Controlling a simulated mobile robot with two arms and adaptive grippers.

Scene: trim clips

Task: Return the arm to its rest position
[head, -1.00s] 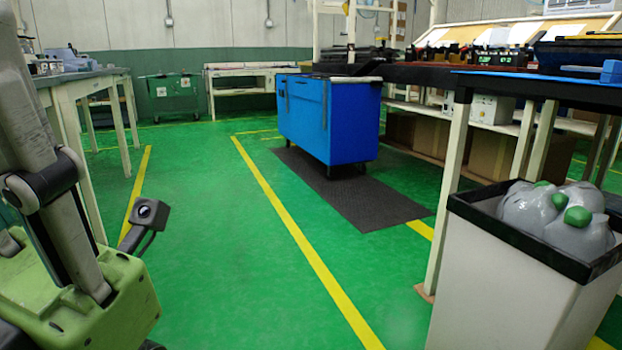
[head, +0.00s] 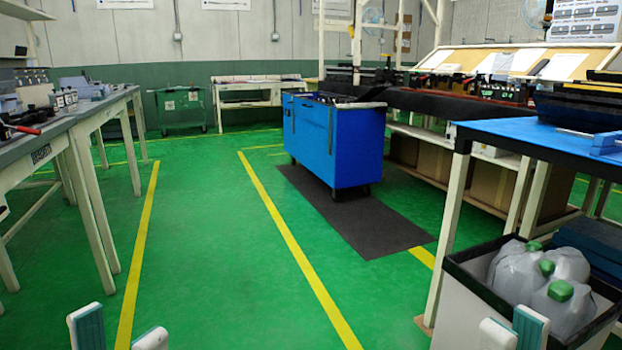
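My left gripper (head: 118,333) shows at the bottom left edge as two white fingertips with teal pads. A clear gap with nothing in it lies between them, so it looks open. My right gripper (head: 514,328) shows at the bottom right, its two fingertips close together in the picture, in front of the bin. The teal inner face of its right finger is visible, so it looks open, with nothing seen in it. The rest of both grippers and both arms are below the frame.
Green floor with yellow lines is clear in the middle. A grey-topped bench (head: 88,112) stands left. A blue cabinet (head: 335,140) stands on a dark mat (head: 375,225). A blue-topped table (head: 530,138) and a bin (head: 470,300) with grey, green-capped containers (head: 520,270) stand right.

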